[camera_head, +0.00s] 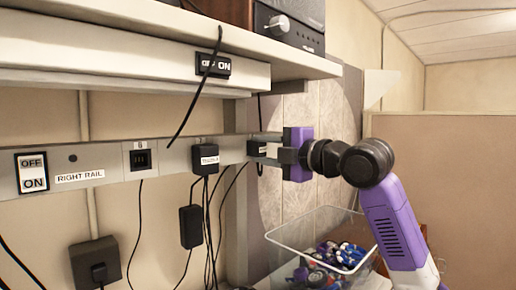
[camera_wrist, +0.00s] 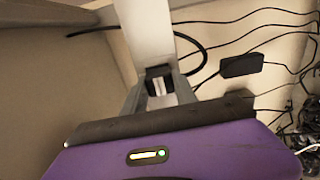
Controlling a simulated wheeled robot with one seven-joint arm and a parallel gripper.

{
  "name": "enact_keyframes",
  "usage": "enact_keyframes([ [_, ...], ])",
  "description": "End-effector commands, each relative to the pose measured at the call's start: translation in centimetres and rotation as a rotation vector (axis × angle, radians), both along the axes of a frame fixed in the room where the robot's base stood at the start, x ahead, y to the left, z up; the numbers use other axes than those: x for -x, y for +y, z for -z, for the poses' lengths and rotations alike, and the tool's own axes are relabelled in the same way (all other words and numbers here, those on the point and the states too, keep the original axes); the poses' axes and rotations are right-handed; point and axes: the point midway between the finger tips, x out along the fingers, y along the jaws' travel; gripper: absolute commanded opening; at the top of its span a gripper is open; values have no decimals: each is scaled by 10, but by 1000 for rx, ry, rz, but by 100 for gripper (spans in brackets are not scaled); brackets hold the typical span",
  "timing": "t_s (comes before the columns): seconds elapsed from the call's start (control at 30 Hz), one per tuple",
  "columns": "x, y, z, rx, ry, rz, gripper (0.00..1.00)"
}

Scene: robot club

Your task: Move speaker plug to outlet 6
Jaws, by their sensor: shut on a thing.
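My gripper (camera_head: 266,149) reaches in from the right at the right end of the grey outlet rail (camera_head: 109,161). It is shut on a black plug (camera_head: 254,147), which also shows between the fingertips in the wrist view (camera_wrist: 158,72). The plug is against or very close to the rail; I cannot tell whether it is seated. Its label is not visible. An outlet with dark openings (camera_head: 140,159) shows further left under a small number, too small to read surely, with a thin cable below it. A second black plug with a white label (camera_head: 205,158) sits between them.
A black adapter (camera_head: 190,226) and several cables hang below the rail. A rocker switch (camera_head: 32,172) and a "RIGHT RAIL" label (camera_head: 80,176) are at left. A shelf (camera_head: 130,72) overhangs the rail, with a cable draping down. A clear bin (camera_head: 288,240) stands below my arm.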

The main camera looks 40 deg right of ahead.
Motion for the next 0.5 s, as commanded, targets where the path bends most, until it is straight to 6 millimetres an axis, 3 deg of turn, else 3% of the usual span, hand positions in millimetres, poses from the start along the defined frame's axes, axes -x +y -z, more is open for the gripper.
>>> enact_keyframes([
  [0.5,10,-1,0,0,-1,1,0],
])
